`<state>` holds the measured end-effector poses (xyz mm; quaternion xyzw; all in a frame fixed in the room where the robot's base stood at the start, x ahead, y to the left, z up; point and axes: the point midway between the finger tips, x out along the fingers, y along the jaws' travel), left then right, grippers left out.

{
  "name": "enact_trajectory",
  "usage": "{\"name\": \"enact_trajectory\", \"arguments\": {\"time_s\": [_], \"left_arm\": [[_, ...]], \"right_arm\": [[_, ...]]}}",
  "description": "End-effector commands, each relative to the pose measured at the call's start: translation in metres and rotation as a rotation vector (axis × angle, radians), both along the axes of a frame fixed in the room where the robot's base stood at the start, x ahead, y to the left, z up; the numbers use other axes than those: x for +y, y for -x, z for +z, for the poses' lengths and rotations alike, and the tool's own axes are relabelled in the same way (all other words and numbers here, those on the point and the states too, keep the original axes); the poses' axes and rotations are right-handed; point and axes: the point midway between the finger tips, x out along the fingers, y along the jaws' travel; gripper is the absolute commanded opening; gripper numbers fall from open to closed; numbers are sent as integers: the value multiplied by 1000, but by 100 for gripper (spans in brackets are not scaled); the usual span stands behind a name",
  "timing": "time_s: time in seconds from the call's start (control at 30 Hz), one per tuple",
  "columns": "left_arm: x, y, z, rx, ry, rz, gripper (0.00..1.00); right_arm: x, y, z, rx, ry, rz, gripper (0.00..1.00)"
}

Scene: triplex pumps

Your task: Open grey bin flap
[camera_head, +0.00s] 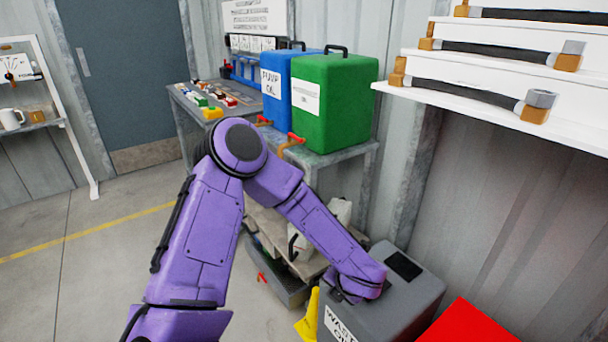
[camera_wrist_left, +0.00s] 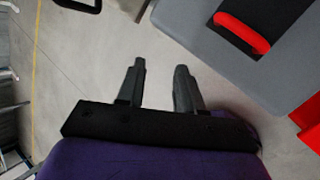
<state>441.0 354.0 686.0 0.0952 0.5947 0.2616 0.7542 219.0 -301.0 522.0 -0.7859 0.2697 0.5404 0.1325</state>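The grey bin (camera_head: 408,300) stands on the floor at the lower right of the head view, with a white waste-oil label on its front. A black panel (camera_head: 404,265) shows on its top. In the left wrist view, the bin (camera_wrist_left: 185,25) fills the upper right, and a red handle (camera_wrist_left: 242,33) lies across a black area of it. My left gripper (camera_wrist_left: 158,82) is open and empty, with its fingers apart over floor, beside the bin and clear of the red handle. In the head view my purple forearm and wrist hide part of the bin, including the handle. My right gripper is not in view.
A red box (camera_head: 468,322) stands right of the bin. A yellow object (camera_head: 308,318) is just left of it. A shelf unit with a green oil container (camera_head: 333,102) and a blue one (camera_head: 280,82) stands behind my arm. The floor (camera_head: 75,270) at left is clear.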

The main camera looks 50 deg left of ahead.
Motion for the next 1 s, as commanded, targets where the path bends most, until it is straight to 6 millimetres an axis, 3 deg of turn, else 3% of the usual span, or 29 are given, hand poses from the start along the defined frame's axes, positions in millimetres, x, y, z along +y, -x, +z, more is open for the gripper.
{"name": "enact_trajectory", "arguments": {"time_s": [0.3, 0.53, 0.7, 1.0], "left_arm": [[-5, 57, -48, 438, -313, -855, 36], [-17, 97, -71, 678, -424, -1344, 36], [-23, 115, -80, 767, -459, -1543, 36], [-24, 119, -82, 784, -465, -1587, 36]], "right_arm": [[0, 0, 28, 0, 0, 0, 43], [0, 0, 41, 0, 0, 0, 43], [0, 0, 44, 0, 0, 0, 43], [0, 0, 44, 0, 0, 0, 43]]}}
